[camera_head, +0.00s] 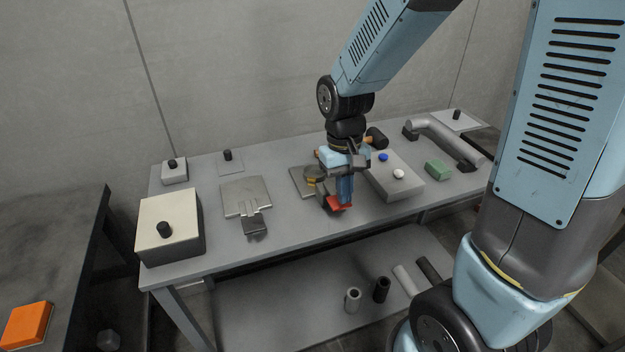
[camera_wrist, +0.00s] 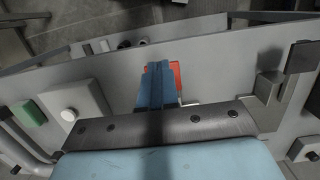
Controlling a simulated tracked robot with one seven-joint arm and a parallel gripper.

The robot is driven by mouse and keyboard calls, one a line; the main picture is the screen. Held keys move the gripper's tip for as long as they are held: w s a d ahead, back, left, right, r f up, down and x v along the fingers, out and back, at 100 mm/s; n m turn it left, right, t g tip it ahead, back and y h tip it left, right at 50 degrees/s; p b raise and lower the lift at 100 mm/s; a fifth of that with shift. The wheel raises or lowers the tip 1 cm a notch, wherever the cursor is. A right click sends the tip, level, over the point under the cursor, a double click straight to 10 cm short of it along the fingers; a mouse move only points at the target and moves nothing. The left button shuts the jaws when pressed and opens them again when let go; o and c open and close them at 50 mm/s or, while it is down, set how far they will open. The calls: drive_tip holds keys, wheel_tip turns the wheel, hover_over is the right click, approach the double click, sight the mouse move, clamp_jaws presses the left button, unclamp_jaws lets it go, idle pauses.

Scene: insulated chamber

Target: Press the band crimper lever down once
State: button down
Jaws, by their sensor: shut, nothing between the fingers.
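A metal plate (camera_head: 304,180) with a red-ended lever (camera_head: 334,205) sits at the middle of the table; my arm hides much of it. My gripper (camera_head: 345,197) is shut and empty, pointing down with its blue fingers right at the red lever end. In the wrist view the shut fingers (camera_wrist: 157,85) overlap the red end (camera_wrist: 177,79). I cannot tell whether they touch it. A similar plate (camera_head: 246,190) with a dark grey lever end (camera_head: 254,224) lies to the left. No label shows which one is the band crimper.
A grey box (camera_head: 395,182) with blue and white buttons stands close right of my gripper, with a hammer-like tool behind it. A green block (camera_head: 437,170) and a curved grey handle (camera_head: 447,139) are further right. A cream box (camera_head: 172,228) with a black knob stands left.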

drive_tip(key=r, duration=0.5)
drive_tip(key=shift+s+d+r, duration=0.1)
drive_tip(key=shift+s, duration=0.15)
idle(0.4)
drive_tip(key=s+d+r+m+t, duration=0.1)
drive_tip(key=s+d+r+t, duration=0.2)
drive_tip(key=d+r, duration=0.3)
drive_tip(key=s+d+r+m+t, duration=0.2)
drive_tip(key=s+d+r+t, duration=0.2)
drive_tip(key=r, duration=0.5)
drive_tip(key=shift+s+d+r, duration=0.35)
drive_tip(key=shift+d+r, duration=0.05)
drive_tip(key=shift+d, duration=0.95)
